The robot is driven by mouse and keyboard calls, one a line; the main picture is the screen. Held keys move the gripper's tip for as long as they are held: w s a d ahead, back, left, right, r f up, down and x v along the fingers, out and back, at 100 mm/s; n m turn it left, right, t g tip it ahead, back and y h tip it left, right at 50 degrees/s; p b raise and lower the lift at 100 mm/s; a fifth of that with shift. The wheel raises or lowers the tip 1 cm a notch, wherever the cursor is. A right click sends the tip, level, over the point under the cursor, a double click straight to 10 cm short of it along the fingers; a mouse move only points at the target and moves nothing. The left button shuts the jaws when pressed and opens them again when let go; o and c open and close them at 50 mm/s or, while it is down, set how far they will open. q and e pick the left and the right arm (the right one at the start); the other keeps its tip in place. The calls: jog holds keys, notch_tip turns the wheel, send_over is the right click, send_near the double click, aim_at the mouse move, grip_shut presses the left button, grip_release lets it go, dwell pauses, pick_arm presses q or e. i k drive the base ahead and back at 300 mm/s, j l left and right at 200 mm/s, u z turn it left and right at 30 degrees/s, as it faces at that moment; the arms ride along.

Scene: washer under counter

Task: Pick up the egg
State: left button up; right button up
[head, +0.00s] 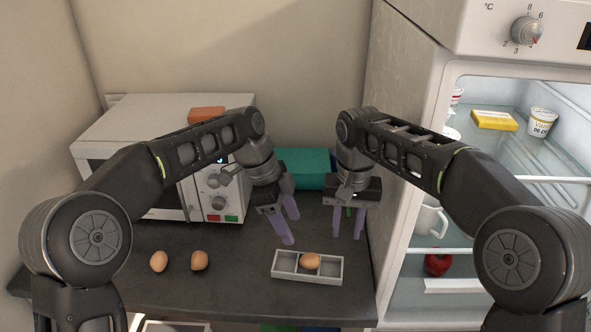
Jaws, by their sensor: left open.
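Two brown eggs lie on the dark counter at the left, one egg (159,261) further left and another egg (199,260) beside it. A third egg (310,261) sits in a white compartment tray (327,279) near the counter's front. My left gripper (290,229) is open and empty, pointing down above and slightly left of the tray. My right gripper (347,236) hangs to the right, behind the tray, with its fingers apart and nothing visible between them except the background.
A white microwave (130,140) stands at the back left with an orange-brown block (206,114) on top. A teal box (305,165) is behind my grippers. An open fridge (405,190) at the right holds a mug (430,219) and a red apple (437,264).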

aim_at(199, 261)
jog(key=k, duration=1)
